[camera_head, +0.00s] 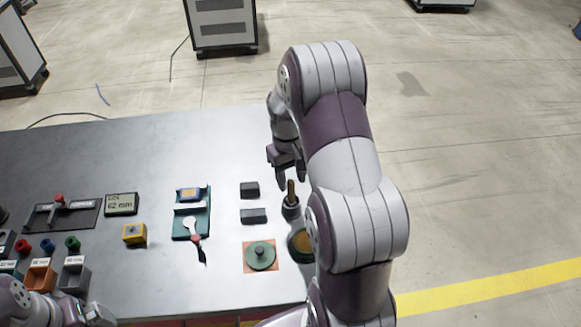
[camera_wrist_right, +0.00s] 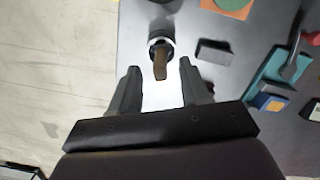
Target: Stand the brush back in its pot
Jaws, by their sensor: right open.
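The brush (camera_head: 291,188) has a brown handle and stands upright in a small dark pot (camera_head: 291,209) near the right side of the table. In the right wrist view the handle (camera_wrist_right: 160,66) rises from the pot's pale rim (camera_wrist_right: 153,43) towards my gripper. My right gripper (camera_head: 290,177) is open, close by the handle's top. In the wrist view its fingers (camera_wrist_right: 160,84) spread either side of the handle's line, with no contact visible. The brush's lower end is hidden in the pot. My left gripper (camera_head: 98,314) shows only partly at the bottom left; its jaws are unclear.
Two dark blocks (camera_head: 253,216) lie left of the pot. A green disc with a knob (camera_head: 261,255) sits on an orange square in front, and a round green-and-yellow thing (camera_head: 300,243) is partly behind my arm. A teal tray (camera_head: 178,226) stands further left. The table's back is clear.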

